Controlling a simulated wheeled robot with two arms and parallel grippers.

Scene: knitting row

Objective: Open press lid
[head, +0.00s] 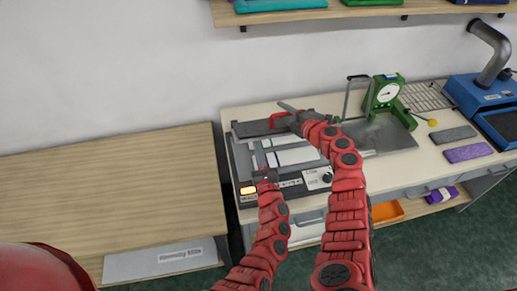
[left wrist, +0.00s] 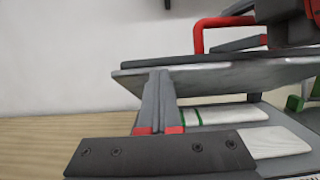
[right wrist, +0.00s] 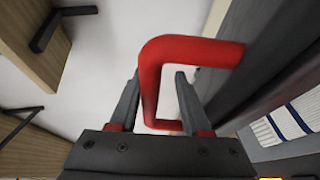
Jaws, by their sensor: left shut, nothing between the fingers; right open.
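The press (head: 242,165) stands on the worktable, with pale knitted swatches on its bed. Its lid (left wrist: 225,75) is a grey slab held up off the bed, with a clear gap below it in the left wrist view. The red lid handle (right wrist: 195,50) passes between the fingers of my right gripper (right wrist: 157,90), which is open around it. My right gripper also shows at the back of the press in the head view (head: 292,112). My left gripper (head: 266,177) is shut and empty over the press's front; its fingertips (left wrist: 160,75) appear at the lid's edge, contact unclear.
A green dial scale (head: 387,93), a wire rack (head: 428,97) and a blue machine with a pipe (head: 485,95) stand to the right. Purple and grey pads (head: 468,152) lie near the front. The wooden table (head: 110,195) at left is bare. A shelf (head: 290,15) hangs above.

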